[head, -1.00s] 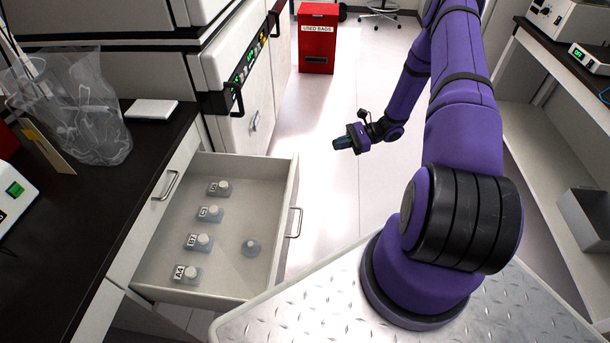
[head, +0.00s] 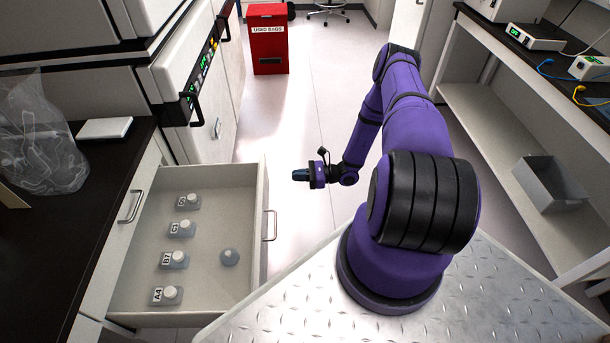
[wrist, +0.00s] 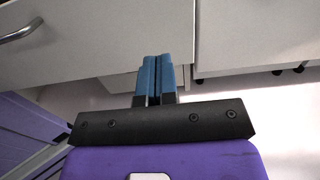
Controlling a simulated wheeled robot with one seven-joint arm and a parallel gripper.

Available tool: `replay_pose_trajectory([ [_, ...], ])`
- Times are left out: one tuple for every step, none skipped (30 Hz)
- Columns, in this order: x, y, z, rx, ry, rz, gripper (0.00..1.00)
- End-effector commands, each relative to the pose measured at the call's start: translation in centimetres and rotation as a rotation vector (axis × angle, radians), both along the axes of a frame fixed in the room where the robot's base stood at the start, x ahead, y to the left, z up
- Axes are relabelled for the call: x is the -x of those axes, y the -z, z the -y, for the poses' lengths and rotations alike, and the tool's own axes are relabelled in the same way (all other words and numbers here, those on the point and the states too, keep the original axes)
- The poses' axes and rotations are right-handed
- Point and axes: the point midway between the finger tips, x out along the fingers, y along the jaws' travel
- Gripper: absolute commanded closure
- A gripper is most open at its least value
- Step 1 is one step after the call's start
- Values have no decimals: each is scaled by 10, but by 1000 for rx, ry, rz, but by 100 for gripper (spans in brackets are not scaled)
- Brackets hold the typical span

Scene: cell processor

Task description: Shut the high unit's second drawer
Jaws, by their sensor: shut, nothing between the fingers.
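An open drawer (head: 258,215) extends from the white unit under the black counter at the left in the head view. It holds several labelled bottles in a column and one unlabelled bottle (head: 229,257). Its metal handle (head: 270,226) is on its front panel. My gripper (head: 296,175) is shut and empty, in front of the drawer's far front corner and apart from the handle. In the wrist view my gripper's blue fingers (wrist: 156,62) are together, pointing at a pale front panel (wrist: 95,42). A handle (wrist: 20,30) shows there at the upper left. Which drawer is the second cannot be told.
A closed drawer front with a handle (head: 131,207) is left of the open drawer. A red used-bags bin (head: 268,45) stands at the back. A bench with a grey bin (head: 549,184) stands at the right. Clear floor lies between.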

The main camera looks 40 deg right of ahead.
Motion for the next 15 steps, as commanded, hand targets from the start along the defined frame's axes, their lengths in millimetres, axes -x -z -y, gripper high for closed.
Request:
replay_pose_trajectory([
  [-6,0,-9,-1,-3,1,100],
  [-9,0,-14,-2,-4,1,100],
  [-14,0,-20,-2,-3,1,100],
  [-17,0,-24,-2,-3,1,100],
  [-20,0,-29,-1,-3,1,100],
  [-24,0,-35,-1,-3,-1,100],
  [-27,0,-39,-1,-3,-1,100],
  [-30,0,-43,-1,-3,0,100],
  [-34,0,-48,-1,-3,0,100],
  [-37,0,-51,-1,-3,0,100],
  [-39,0,-54,-1,-2,0,100],
  [-41,0,-58,-1,-2,1,100],
  [-43,0,-61,-1,-2,1,100],
  [-45,0,-63,-1,-2,1,100],
  [-47,0,-65,0,-2,0,100],
])
